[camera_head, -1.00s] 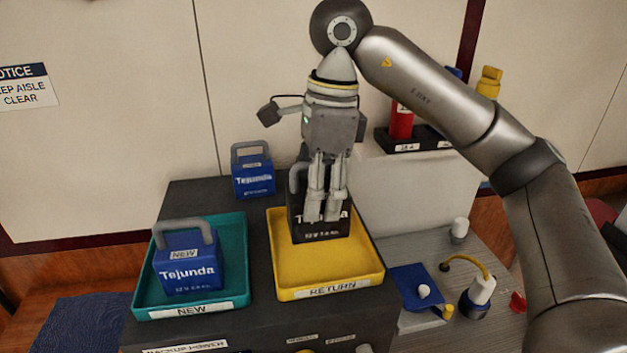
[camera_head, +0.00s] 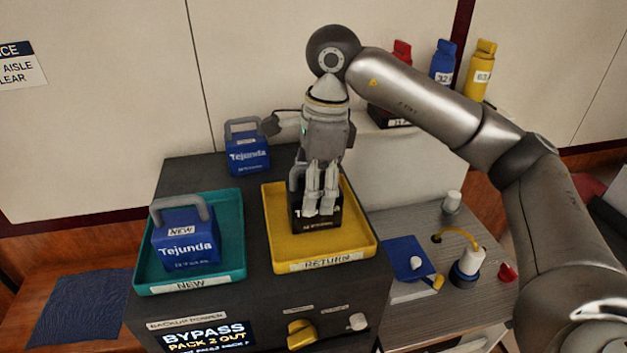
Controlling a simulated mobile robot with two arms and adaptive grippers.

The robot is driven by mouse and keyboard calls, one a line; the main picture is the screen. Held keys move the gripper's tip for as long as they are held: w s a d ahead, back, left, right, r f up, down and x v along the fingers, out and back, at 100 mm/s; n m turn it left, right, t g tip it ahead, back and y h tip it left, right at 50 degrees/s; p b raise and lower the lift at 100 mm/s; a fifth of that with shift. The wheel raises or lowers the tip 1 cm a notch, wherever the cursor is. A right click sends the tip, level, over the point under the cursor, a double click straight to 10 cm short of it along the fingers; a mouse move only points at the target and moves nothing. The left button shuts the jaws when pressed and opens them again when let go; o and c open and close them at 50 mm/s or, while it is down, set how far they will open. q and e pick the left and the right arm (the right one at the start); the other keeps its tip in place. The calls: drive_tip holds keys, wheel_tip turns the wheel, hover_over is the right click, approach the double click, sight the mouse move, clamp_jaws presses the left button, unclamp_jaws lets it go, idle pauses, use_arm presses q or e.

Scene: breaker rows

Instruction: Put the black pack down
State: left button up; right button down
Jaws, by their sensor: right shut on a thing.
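The black pack (camera_head: 317,221) is in the yellow tray labelled RETURN (camera_head: 350,246), upright, toward the tray's back and middle. It looks to be at the tray floor, but I cannot tell whether it touches. My right gripper (camera_head: 320,208) points down over it, shut on it; the fingers hide much of the pack's front and handle. My left gripper is not in view.
A blue pack marked NEW (camera_head: 187,242) stands in the teal tray (camera_head: 150,283) on the left. Another blue pack (camera_head: 247,150) stands behind. A yellow knob (camera_head: 301,333) is on the cabinet front. Red, blue (camera_head: 442,66) and yellow bottles stand at back right.

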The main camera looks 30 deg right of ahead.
drive_tip(key=c, duration=0.5)
unclamp_jaws()
drive_tip(key=shift+s, duration=0.1)
drive_tip(key=r, duration=0.4)
drive_tip(key=d+r, duration=0.1)
drive_tip(key=r, duration=0.7)
drive_tip(key=shift+s+d, duration=0.15)
